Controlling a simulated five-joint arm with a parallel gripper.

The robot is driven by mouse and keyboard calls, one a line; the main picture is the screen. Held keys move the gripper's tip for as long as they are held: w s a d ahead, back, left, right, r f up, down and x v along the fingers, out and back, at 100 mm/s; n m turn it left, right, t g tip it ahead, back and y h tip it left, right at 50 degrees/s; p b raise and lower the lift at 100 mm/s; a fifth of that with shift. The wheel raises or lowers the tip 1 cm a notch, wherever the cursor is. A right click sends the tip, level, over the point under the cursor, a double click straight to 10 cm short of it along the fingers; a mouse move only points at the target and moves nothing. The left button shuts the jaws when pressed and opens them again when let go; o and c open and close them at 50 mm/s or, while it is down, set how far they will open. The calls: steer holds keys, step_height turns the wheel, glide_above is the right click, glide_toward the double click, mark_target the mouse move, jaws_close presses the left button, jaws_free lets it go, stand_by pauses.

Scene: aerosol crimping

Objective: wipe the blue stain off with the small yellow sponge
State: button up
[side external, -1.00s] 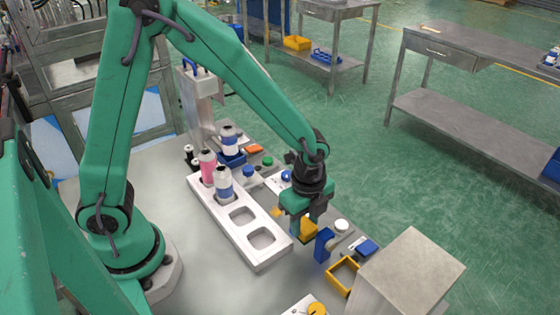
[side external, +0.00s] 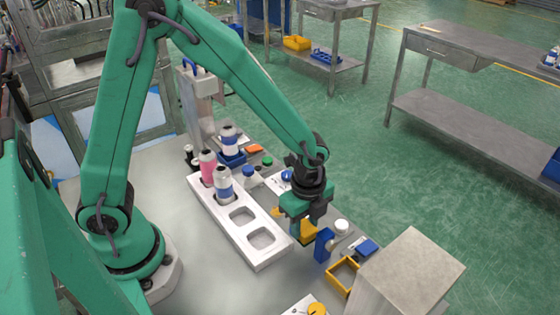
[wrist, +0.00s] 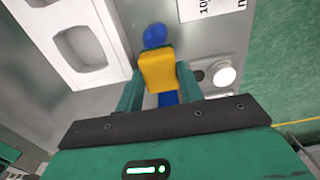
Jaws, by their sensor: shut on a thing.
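My gripper (wrist: 158,85) is shut on the small yellow sponge (wrist: 157,70), with a finger on either side of it. In the side view my gripper (side external: 308,222) holds the sponge (side external: 305,233) low over the table, right of the white tray. I cannot tell whether the sponge touches the table. A rounded blue patch (wrist: 155,35), which looks like the stain, shows just beyond the sponge in the wrist view. The sponge may cover part of it. In the side view I cannot make the patch out.
The white tray (side external: 262,258) with bottles stands left of my gripper. A blue upright block (side external: 323,246), a white round cap (side external: 341,226) and a yellow open bin (side external: 341,277) are close on the right. A large grey box (side external: 412,265) stands at front right.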

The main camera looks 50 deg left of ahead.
steer(key=shift+f, duration=0.6)
stand_by(0.3)
steer(key=shift+a, duration=0.15)
steer(key=shift+a, duration=1.35)
steer(key=shift+a, duration=0.15)
steer(key=shift+a+f, duration=0.15)
steer(key=shift+a, duration=1.25)
steer(key=shift+s, duration=0.1)
steer(key=shift+d+r, duration=0.15)
steer(key=shift+d, duration=0.65)
steer(key=shift+d+r, duration=0.1)
steer(key=shift+d, duration=0.65)
